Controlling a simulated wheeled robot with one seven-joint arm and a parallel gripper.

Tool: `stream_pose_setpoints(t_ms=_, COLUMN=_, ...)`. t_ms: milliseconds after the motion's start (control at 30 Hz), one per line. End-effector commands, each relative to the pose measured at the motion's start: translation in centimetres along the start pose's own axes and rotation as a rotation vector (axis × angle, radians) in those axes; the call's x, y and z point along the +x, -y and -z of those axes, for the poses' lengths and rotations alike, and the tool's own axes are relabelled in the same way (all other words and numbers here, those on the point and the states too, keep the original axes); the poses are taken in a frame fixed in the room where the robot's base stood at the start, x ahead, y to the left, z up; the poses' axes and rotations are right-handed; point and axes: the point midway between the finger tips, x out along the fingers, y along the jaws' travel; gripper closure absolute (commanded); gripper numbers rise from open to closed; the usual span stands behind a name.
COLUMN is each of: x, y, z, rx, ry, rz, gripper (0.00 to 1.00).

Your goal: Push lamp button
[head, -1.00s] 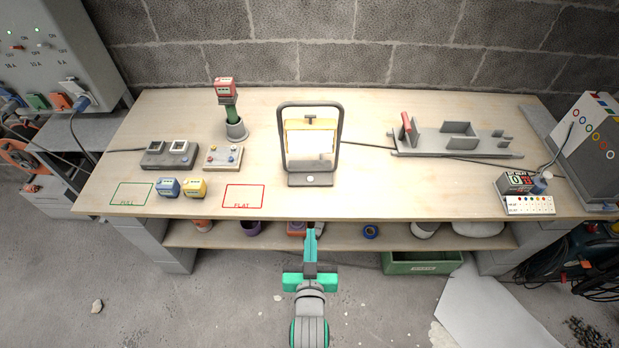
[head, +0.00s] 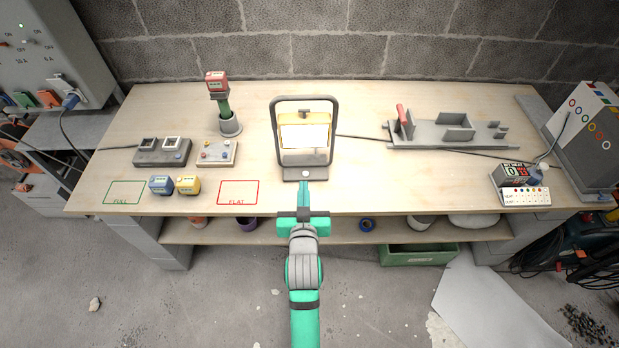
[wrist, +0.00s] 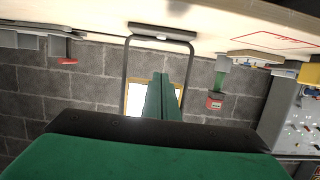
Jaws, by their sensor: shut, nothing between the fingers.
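The work lamp (head: 303,137) stands upright on the workbench, with a dark frame and a bright panel. Its grey base has a pale round button (head: 305,173) at the front edge of the lamp. My gripper (head: 304,186) is shut and empty, its fingertips just in front of the base and close to the button. I cannot tell whether they touch. In the wrist view the lamp (wrist: 137,98) appears upside down, with the shut fingers (wrist: 163,88) overlapping its panel; the button is not clear there.
The workbench (head: 350,190) is clear on both sides of the lamp's base. Blue (head: 161,185) and yellow (head: 188,185) blocks sit at left beside the red FLAT outline (head: 238,192). A grey fixture (head: 447,133) lies at right, and a cable runs behind the lamp.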

Motion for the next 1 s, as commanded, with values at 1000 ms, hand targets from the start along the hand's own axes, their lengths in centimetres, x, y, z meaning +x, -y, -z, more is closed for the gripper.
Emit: stream_pose_setpoints(t_ms=1000, x=10.8, y=-0.6, z=-3.7, rx=0.002, ry=0.001, rz=-0.009, gripper=1.00)
